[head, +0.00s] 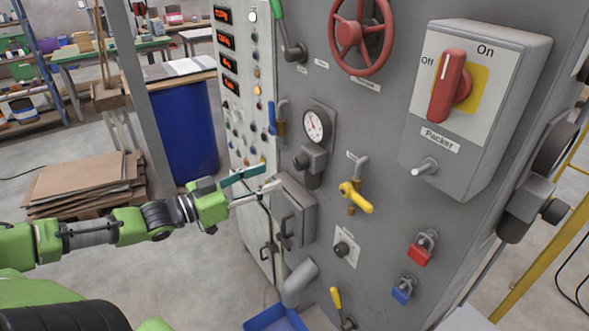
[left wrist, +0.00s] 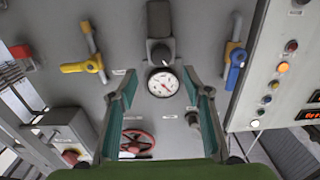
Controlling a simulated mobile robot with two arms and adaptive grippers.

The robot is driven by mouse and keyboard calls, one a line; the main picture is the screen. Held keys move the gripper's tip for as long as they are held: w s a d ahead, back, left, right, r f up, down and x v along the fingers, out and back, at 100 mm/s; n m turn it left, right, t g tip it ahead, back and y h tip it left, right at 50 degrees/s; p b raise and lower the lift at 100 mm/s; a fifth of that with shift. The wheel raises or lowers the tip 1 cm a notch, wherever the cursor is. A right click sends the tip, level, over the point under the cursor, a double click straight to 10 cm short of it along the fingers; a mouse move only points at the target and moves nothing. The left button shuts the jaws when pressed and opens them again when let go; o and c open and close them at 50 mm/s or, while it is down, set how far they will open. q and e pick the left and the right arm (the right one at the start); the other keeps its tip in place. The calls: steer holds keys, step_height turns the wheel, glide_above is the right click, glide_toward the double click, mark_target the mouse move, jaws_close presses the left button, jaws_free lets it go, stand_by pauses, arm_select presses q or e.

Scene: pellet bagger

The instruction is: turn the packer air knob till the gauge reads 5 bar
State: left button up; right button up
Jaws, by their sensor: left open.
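A round white gauge (head: 317,125) is on the grey panel, with a dark regulator and its round knob (head: 302,161) just below it. In the left wrist view the panel appears turned over, so the knob (left wrist: 160,54) shows above the gauge (left wrist: 162,84). The gauge needle is visible, but its reading is too small to tell. I cannot read a label naming this knob as packer air. My left gripper (head: 271,178) is open and empty, in front of the panel, left of and slightly below the knob. Its fingers (left wrist: 160,76) are apart and not touching the knob. My right gripper is not in view.
A grey box (head: 297,212) with a handle sits below the regulator. A yellow-handled valve (head: 356,197) is to its right, a blue-handled valve (head: 277,118) to its left. A red handwheel (head: 349,34) is above. A Packer switch box (head: 480,120) juts out at right.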

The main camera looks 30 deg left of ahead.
mark_target(296, 166)
arm_select(q)
steer(key=b+x, duration=0.2)
steer(key=x, duration=0.2)
steer(key=shift+w+f+b, duration=0.1)
steer(key=shift+w+b, duration=0.25)
steer(key=shift+b+x, duration=0.7)
steer(key=shift+x, duration=0.25)
steer(key=shift+b+x, duration=0.3)
steer(key=shift+x, duration=0.6)
steer(key=shift+w+d, duration=0.25)
steer(key=shift+w, duration=0.25)
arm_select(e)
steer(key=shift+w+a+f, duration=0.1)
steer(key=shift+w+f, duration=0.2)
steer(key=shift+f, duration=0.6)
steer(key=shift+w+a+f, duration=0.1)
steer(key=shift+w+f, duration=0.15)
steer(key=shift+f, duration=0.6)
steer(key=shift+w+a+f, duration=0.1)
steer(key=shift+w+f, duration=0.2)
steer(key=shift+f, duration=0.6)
arm_select(q)
steer(key=shift+c, duration=0.3)
steer(key=c, duration=1)
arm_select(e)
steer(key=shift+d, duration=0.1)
